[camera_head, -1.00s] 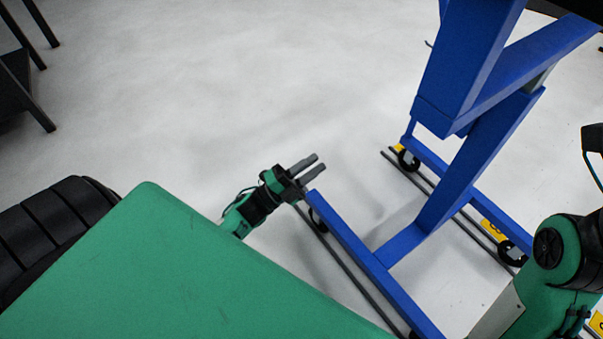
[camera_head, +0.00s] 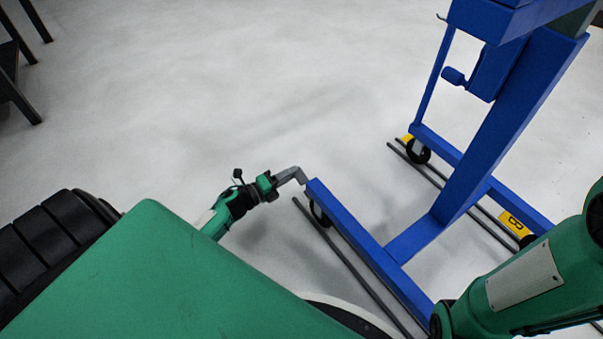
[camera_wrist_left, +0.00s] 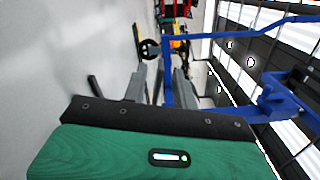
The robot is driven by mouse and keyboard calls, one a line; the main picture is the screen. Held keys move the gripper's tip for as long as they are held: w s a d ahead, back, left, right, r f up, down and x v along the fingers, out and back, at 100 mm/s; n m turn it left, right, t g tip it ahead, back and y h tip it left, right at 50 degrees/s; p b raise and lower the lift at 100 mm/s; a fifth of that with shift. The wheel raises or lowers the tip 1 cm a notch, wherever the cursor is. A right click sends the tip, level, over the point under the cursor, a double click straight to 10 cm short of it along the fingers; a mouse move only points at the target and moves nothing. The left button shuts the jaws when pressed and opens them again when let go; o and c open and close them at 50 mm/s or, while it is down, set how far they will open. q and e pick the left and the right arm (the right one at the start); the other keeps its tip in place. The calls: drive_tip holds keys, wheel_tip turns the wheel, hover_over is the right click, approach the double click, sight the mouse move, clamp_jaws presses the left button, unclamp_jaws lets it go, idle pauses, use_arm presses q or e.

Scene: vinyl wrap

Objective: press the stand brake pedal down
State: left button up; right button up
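The blue wheeled stand (camera_head: 455,165) stands right of centre in the head view. A black caster (camera_head: 320,213) sits under the front end of its near leg (camera_head: 360,240). I cannot make out the brake pedal for certain; the caster area is small and partly hidden. My left gripper (camera_head: 299,174) is low, at the front end of that leg, its fingers seen edge-on. In the left wrist view my left gripper (camera_wrist_left: 160,76) has its two grey fingers apart, with a blue bar (camera_wrist_left: 168,70) seen between them. I cannot tell whether they touch. My right gripper is out of view.
The far leg has another caster (camera_head: 418,151) and a yellow marker (camera_head: 407,138); a second yellow marker (camera_head: 518,227) lies nearer. Dark rails (camera_head: 350,268) run along the floor beside the legs. The grey floor (camera_head: 220,90) at left is clear.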

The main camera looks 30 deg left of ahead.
use_arm(q)
drive_tip(key=shift+b+x, duration=0.9)
drive_tip(key=shift+x, duration=1.65)
clamp_jaws()
